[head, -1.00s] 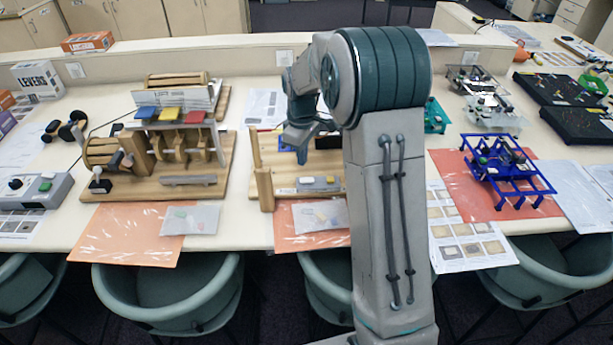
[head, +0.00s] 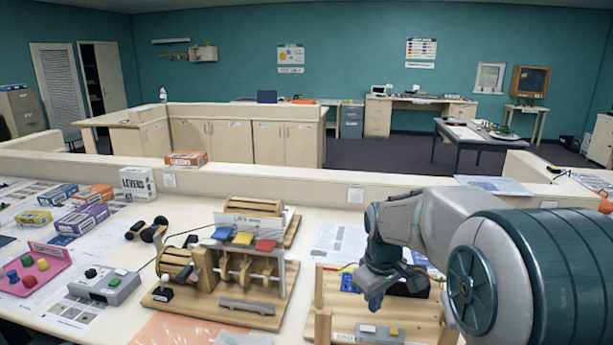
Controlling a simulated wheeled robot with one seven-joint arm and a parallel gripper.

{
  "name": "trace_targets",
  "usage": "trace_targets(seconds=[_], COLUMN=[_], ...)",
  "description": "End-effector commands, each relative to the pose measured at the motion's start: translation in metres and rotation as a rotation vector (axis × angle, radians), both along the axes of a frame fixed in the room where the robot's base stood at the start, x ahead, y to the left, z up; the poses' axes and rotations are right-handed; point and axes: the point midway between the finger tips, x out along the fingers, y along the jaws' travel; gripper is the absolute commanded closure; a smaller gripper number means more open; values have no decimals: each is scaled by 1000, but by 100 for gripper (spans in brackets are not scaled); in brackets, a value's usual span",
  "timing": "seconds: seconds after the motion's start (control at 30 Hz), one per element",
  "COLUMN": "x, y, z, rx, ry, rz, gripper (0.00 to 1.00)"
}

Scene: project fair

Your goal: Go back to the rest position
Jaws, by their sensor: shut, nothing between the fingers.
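My gripper (head: 374,299) is at the end of my arm at the right of the head view. It points down and to the left, and its fingers are shut with nothing held. In the picture it overlaps the pale wooden frame model (head: 321,288) on the table; its height above it is hard to judge. Part of that model is hidden behind my gripper and arm.
A wooden lever model (head: 272,300) with blue, yellow and red plates stands left of my gripper. A grey control box (head: 104,285), a pink tray (head: 40,254) and several small boxes lie further left. A low partition (head: 290,184) runs behind the table (head: 190,205).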

Motion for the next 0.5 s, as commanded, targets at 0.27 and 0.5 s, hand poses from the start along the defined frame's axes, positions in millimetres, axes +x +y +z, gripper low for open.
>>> trace_targets(seconds=[0.27,0.5], x=[-85,-157], y=[1,1], z=[38,45], rx=[30,79], ry=[-98,-173], rz=[-225,-419], gripper=[100,100])
